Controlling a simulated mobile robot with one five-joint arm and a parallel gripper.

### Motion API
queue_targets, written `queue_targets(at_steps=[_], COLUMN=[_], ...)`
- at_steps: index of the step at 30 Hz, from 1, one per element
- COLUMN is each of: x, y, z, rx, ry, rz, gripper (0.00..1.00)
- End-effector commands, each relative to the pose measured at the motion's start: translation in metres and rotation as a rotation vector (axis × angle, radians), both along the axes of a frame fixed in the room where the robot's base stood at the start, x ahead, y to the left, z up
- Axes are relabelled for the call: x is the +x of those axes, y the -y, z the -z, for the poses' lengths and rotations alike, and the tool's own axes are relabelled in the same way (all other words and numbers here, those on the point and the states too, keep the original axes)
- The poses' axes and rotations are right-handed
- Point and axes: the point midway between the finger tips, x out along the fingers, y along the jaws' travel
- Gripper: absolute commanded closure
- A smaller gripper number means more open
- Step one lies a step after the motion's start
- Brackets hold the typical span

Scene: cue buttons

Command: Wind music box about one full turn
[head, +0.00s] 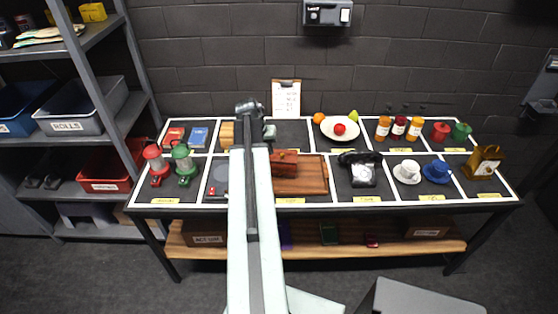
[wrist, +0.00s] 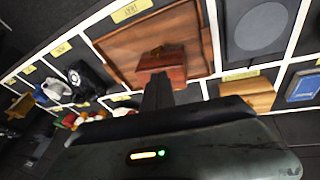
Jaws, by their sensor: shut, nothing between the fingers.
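The likely music box is a small reddish-brown wooden box (head: 286,168) at the left end of a wooden tray (head: 313,174) on the table. It also shows in the wrist view, as a red-brown block (wrist: 163,66) against the tray (wrist: 128,48). A small brown piece shows on its top; whether it is a winding key is too small to tell. My gripper (head: 249,107) is shut and empty. In the wrist view the dark fingers (wrist: 157,92) point toward the box and overlap its lower edge in the picture; contact cannot be told.
The table's white-lined cells hold red and green lanterns (head: 169,163), a black telephone (head: 362,169), white and blue cups (head: 421,172) and a plate with fruit (head: 339,129). A wooden block (head: 227,135) stands left of my arm. A shelf with bins (head: 80,108) stands at left.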

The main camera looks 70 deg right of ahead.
Motion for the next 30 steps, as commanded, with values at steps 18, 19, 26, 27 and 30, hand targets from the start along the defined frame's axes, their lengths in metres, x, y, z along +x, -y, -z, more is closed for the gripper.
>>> queue_targets(at_steps=[18, 19, 26, 27, 30], x=[-0.010, -0.011, -0.031, -0.032, -0.034], y=[0.031, 0.033, 0.037, 0.038, 0.038], z=[0.097, 0.103, 0.128, 0.129, 0.128], rx=[0.001, 0.001, 0.001, 0.001, 0.002], ry=[0.000, 0.000, 0.000, 0.001, 0.001], rz=[-0.003, -0.004, -0.004, -0.006, -0.006], gripper=[1.00, 1.00, 1.00, 1.00, 1.00])
